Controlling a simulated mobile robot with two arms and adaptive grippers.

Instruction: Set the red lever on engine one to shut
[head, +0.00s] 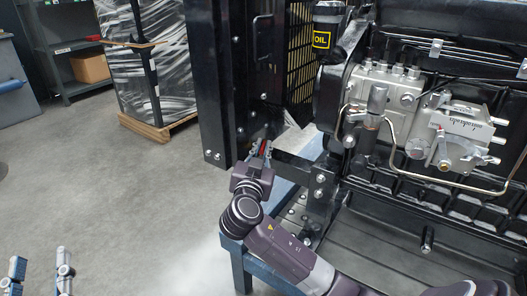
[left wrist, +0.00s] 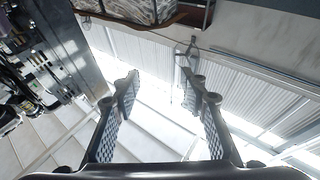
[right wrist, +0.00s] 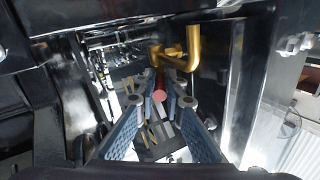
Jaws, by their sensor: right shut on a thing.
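The red lever (head: 262,147) is a small red bar low on the near left end of the dark engine (head: 345,120), by the black frame post. My right gripper (head: 260,150) is shut on it. In the right wrist view the lever's round red end (right wrist: 159,97) shows between the fingertips of my right gripper (right wrist: 162,103), with brass pipework (right wrist: 192,50) just beyond. The lever's pivot is hidden. My left gripper (head: 40,265) is at the bottom left of the head view, open and empty, far from the engine. Its spread fingers also show in the left wrist view (left wrist: 160,82).
A black upright post (head: 212,90) stands close left of the lever. A blue stand (head: 245,258) lies below the engine. A wrapped pallet load (head: 150,65) and shelving (head: 70,55) stand at the back left. The grey floor (head: 110,190) between is clear.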

